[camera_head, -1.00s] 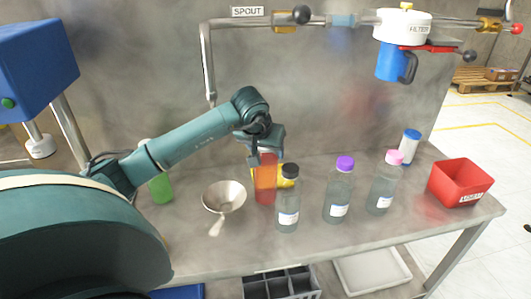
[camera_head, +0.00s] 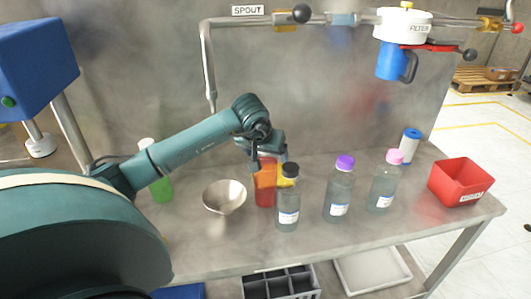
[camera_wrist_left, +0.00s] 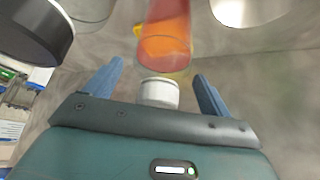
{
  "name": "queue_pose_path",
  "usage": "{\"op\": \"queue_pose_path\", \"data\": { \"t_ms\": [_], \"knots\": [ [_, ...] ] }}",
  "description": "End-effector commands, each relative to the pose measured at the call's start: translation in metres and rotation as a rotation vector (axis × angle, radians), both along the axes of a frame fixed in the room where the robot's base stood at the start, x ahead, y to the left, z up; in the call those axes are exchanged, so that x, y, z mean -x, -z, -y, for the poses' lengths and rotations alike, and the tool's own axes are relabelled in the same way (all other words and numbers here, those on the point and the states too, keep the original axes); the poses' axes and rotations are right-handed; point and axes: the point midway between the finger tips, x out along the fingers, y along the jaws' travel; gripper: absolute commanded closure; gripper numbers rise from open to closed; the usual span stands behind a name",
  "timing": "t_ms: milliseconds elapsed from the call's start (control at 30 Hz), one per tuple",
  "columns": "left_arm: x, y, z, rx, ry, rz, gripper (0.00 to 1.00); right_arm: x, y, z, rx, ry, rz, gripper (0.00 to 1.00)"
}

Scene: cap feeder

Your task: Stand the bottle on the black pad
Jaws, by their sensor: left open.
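An orange-filled bottle (camera_head: 265,188) stands upright on the steel bench behind the black-capped bottle (camera_head: 287,210). In the left wrist view its white cap (camera_wrist_left: 159,92) lies between the fingers, with the orange body (camera_wrist_left: 165,40) beyond it. My left gripper (camera_head: 267,160) is open at the top of this bottle, a finger on each side of the cap; I cannot tell if they touch it. Other bottles have a purple cap (camera_head: 345,162) and a pink cap (camera_head: 394,157). A green-filled bottle (camera_head: 162,189) is partly behind my arm. I cannot make out a black pad.
A steel bowl (camera_head: 224,196) lies left of the orange bottle, and a yellow object (camera_head: 286,175) is behind it. A red bin (camera_head: 460,183) stands at the right end. A spout pipe (camera_head: 207,65) hangs above. The bench front is clear.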

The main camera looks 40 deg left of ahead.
Motion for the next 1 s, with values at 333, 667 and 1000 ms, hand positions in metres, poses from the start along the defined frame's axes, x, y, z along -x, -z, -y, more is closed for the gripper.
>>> {"op": "queue_pose_path", "data": {
  "t_ms": [333, 667, 1000],
  "knots": [
    [0.017, -0.037, 0.006, -0.004, 0.001, 0.006, 0.17, 0.001, 0.005, 0.0, 0.001, -0.001, -0.007, 0.64],
    [0.048, -0.093, 0.017, -0.001, 0.0, 0.004, 0.17, 0.002, 0.006, -0.002, -0.003, -0.005, -0.003, 0.64],
    [0.056, -0.108, 0.02, 0.0, -0.001, 0.0, 0.17, 0.005, 0.006, -0.002, -0.002, -0.007, -0.006, 0.64]
  ]
}}
